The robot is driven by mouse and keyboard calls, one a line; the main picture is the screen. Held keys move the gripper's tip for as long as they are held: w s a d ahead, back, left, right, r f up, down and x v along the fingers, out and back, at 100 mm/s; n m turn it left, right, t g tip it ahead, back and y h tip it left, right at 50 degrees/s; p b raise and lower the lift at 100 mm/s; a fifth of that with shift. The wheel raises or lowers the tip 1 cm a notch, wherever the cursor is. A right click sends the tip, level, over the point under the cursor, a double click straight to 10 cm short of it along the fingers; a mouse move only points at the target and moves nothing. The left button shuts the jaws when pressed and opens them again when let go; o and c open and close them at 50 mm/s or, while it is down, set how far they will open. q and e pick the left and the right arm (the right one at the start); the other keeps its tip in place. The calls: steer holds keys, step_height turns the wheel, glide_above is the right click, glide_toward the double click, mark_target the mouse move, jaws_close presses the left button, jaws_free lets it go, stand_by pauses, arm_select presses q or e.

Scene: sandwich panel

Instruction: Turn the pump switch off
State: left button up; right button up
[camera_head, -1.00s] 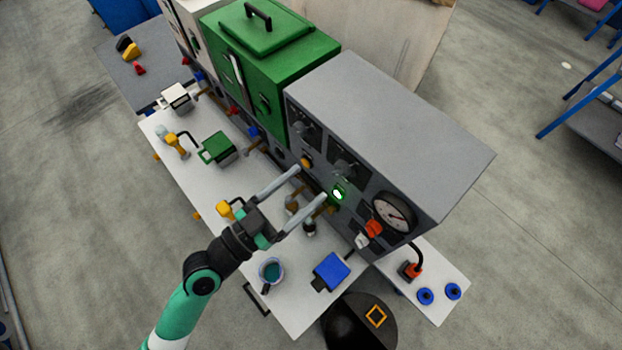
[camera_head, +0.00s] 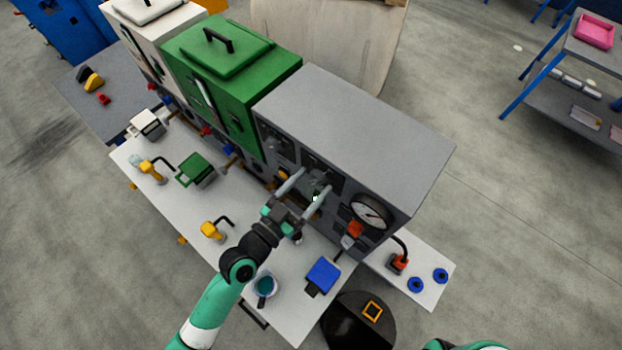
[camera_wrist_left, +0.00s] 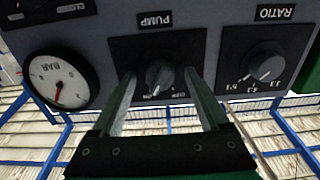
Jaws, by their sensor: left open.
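The pump switch (camera_wrist_left: 159,77) is a dark rotary knob on a black plate marked PUMP, upside down in the left wrist view. My left gripper (camera_wrist_left: 161,82) is open, with one finger on each side of the knob. I cannot tell whether the fingers touch it. In the head view my left gripper (camera_head: 312,181) reaches the front of the grey machine (camera_head: 355,125), and its fingers largely hide the switch. A small lit green spot (camera_head: 315,198) shows by the finger. My right gripper is out of view.
A round gauge (camera_head: 371,212) and a red-orange part (camera_head: 354,230) sit beside the pump plate. The RATIO knob (camera_wrist_left: 262,65) is on its other side.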

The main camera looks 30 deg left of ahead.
arm_select(q)
steer(key=shift+w, duration=0.2)
jaws_close()
stand_by(0.3)
steer(key=shift+n, duration=0.4)
steer(key=n, duration=0.5)
steer(key=shift+d+n+p, duration=0.1)
steer(key=shift+n+p, duration=0.2)
steer(key=shift+p, duration=0.05)
steer(key=n, duration=0.5)
steer(key=shift+r+n+p, duration=0.1)
steer(key=shift+n+p, duration=0.2)
steer(key=shift+p, duration=0.1)
jaws_free()
